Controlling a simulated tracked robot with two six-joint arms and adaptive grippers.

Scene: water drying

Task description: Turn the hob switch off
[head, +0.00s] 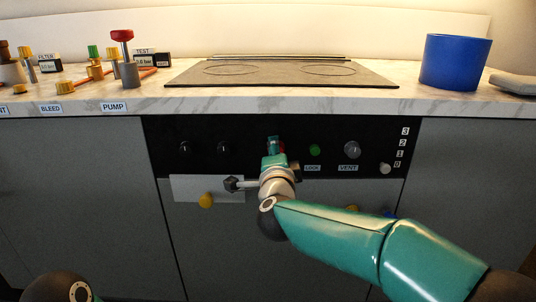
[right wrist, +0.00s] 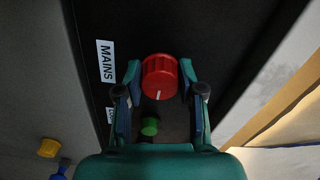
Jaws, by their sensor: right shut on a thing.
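A red round knob (right wrist: 158,77) with a white pointer line sits on the dark control panel (head: 200,130), beside a white label reading MAINS (right wrist: 105,62). My right gripper (right wrist: 160,80) has its two fingers on opposite sides of the knob and is shut on it. In the right wrist view the pointer line faces the lower edge. In the head view my right gripper (head: 274,155) hides most of the red knob (head: 274,143). My left gripper is out of view; only part of my left arm shows at the lower left.
A green button (head: 315,150) and a grey VENT knob (head: 352,149) sit right of my gripper. Two black knobs are to its left. A white lever (head: 385,169) stands by a 0–3 scale. The hob (head: 290,72) and a blue pot (head: 455,62) are on the counter above.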

